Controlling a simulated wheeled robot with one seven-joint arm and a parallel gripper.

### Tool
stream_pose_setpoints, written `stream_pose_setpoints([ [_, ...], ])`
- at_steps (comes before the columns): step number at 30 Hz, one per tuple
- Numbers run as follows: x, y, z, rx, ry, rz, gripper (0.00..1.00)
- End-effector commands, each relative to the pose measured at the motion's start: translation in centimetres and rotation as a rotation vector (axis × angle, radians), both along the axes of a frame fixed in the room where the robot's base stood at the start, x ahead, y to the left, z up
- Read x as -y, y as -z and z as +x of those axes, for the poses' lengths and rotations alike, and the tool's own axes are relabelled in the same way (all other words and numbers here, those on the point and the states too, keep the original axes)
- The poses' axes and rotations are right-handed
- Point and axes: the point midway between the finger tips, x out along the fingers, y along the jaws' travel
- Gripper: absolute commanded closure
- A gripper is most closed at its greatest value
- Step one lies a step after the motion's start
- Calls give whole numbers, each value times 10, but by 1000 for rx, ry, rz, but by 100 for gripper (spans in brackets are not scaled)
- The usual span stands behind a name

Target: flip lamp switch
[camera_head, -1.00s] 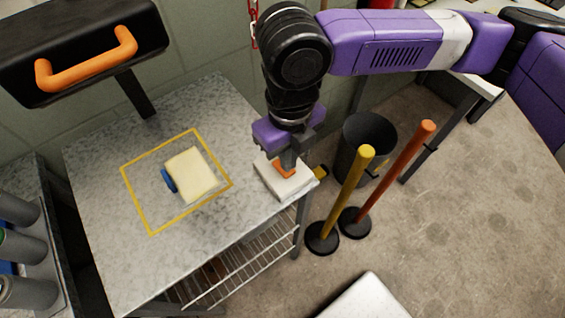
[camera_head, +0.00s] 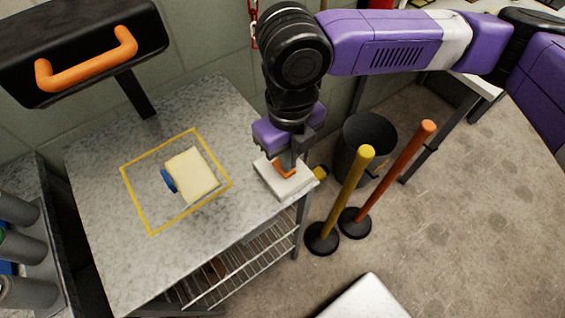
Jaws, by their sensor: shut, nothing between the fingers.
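A white switch box (camera_head: 270,182) with an orange rocker (camera_head: 280,173) sits at the right corner of the grey speckled tabletop. My gripper (camera_head: 289,167) points down over the box, shut and empty. Its fingertips are at the orange rocker and hide part of it; I cannot tell whether they press on it. The lamp (camera_head: 75,30), a black head with an orange handle (camera_head: 85,62), hangs over the table at upper left on a black post. No lit patch from the lamp is clear on the table.
A cream block (camera_head: 192,175) with a blue part lies inside a yellow square outline on the table (camera_head: 110,255). Yellow (camera_head: 345,195) and orange (camera_head: 395,170) posts and a black bin (camera_head: 370,132) stand right of the table. Grey cylinders (camera_head: 25,250) are at far left.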

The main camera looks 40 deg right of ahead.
Motion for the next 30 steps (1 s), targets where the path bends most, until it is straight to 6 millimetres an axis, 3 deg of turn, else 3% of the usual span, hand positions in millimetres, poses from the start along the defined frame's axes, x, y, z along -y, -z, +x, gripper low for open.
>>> stream_pose_setpoints([
  [30, 0, 8, 0, 0, 0, 0, 100],
])
